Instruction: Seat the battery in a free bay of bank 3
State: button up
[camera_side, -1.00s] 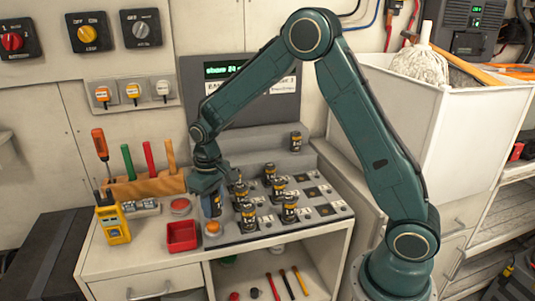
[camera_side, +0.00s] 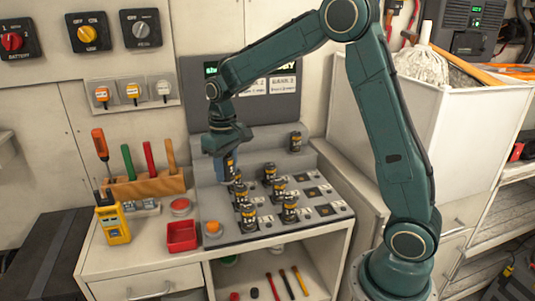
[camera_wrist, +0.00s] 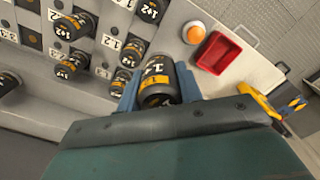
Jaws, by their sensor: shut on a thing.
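My gripper (camera_side: 229,168) is shut on a battery (camera_wrist: 157,82), a dark cylinder with an orange band and a "1+2" mark, standing between blue fingers in the wrist view. In the side view the fingers hide most of it, above the back left of the grey bay panel (camera_side: 230,236). Several similar batteries stand in the panel, including one at the front (camera_side: 289,208) and one further back (camera_side: 270,173). Dark empty bays show on the right side, such as this bay (camera_side: 326,210).
One more battery (camera_side: 295,141) stands on the raised ledge at the back. A tool rack (camera_side: 145,187) and a yellow meter (camera_side: 113,222) stand further left. A screen rises behind.

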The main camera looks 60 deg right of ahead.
jog(key=s+d+m, duration=0.2)
jog(key=s+d, duration=0.6)
jog(key=d, duration=0.3)
jog(key=s+d+m, duration=0.3)
jog(key=s+d, duration=0.6)
jog(key=d, duration=0.2)
jog(key=shift+w+f, duration=0.2)
jog(key=shift+f, duration=1.1)
jog(key=shift+w+f, duration=0.15)
jog(key=shift+f, duration=1.1)
jog(key=shift+f, duration=0.3)
jog(key=shift+f, duration=3.45)
jog(key=shift+f, duration=0.1)
jog(key=o, duration=1.2)
